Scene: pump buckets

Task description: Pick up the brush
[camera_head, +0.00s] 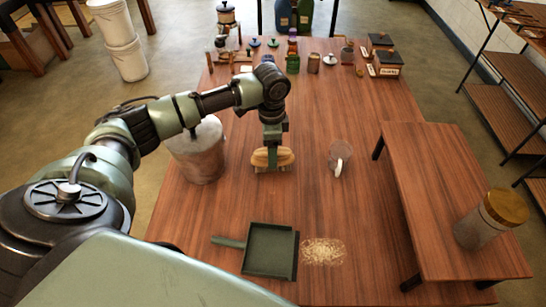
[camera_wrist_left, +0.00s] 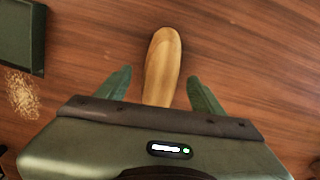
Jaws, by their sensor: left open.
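The brush (camera_head: 258,158) lies on the wooden table in the head view, with a light wooden body partly covered by my gripper. In the left wrist view, its rounded wooden handle (camera_wrist_left: 165,48) points away from the gripper. My left gripper (camera_head: 271,153) is right over the brush. Its two green fingers are apart, one on each side of the handle, with a gap showing beside each finger in the wrist view (camera_wrist_left: 158,80). The bristles are hard to make out. My right gripper is not in view.
A large grey pot (camera_head: 198,158) stands just left of the brush, beside my arm. A clear mug (camera_head: 340,157) stands to the right. A green dustpan (camera_head: 268,251) and a pile of crumbs (camera_head: 322,251) lie nearer. A raised wooden shelf (camera_head: 430,190) holds a lidded jar (camera_head: 480,232).

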